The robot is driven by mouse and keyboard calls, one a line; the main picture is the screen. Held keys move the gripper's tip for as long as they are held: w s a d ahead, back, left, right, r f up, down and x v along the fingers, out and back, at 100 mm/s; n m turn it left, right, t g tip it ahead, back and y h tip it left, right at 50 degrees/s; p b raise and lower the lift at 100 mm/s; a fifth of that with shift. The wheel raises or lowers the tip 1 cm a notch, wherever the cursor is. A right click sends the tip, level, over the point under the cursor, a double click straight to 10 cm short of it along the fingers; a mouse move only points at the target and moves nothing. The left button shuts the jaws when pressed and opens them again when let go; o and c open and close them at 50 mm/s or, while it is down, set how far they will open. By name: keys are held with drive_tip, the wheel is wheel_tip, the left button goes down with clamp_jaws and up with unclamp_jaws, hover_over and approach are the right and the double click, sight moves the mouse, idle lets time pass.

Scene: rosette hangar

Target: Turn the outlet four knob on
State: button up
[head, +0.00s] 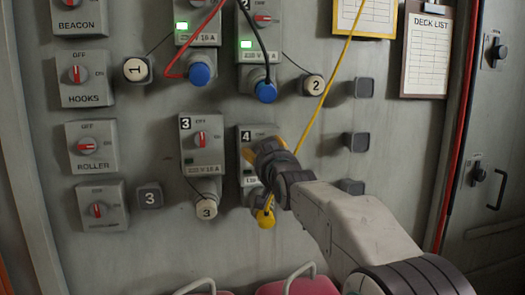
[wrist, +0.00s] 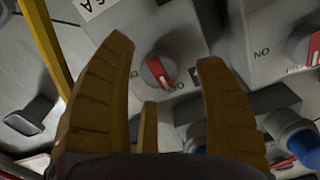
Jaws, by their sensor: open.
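The outlet four box (head: 245,133) is on the grey wall panel in the head view, mostly hidden behind my gripper. Its knob is hidden there. In the wrist view the outlet four knob (wrist: 158,73), grey with a red pointer, shows between the fingers. The pointer slants from upper left to lower right, and I cannot tell which label it marks. My gripper (head: 249,153) is at the box; in the wrist view its fingers (wrist: 166,55) are spread on either side of the knob, with no clear contact. A yellow plug (head: 265,218) hangs at the box's lower end.
The outlet three box (head: 202,155) is close on the left. Two blue plugs (head: 201,74) (head: 266,91) sit in the upper outlets, whose lamps are green. A yellow cable (head: 328,85) runs down past my gripper. Empty dark holders (head: 355,143) are on the right.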

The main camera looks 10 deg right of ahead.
drive_tip(key=shift+w, duration=0.9)
drive_tip(key=shift+c, duration=0.3)
drive_tip(key=c, duration=1.1)
drive_tip(key=shift+m, duration=0.3)
drive_tip(key=shift+c, duration=0.2)
drive_tip(key=m+b, duration=0.1)
drive_tip(key=m, duration=0.2)
drive_tip(key=shift+f+m, duration=0.1)
drive_tip(key=shift+m, duration=0.2)
drive_tip(key=m+b, duration=0.1)
drive_tip(key=m, duration=0.3)
drive_tip(key=shift+b, duration=0.3)
drive_tip(key=m+b, duration=0.1)
drive_tip(key=m, duration=0.4)
drive_tip(key=shift+m, duration=0.4)
drive_tip(key=shift+r+m, duration=0.2)
drive_tip(key=shift+m, duration=1.7)
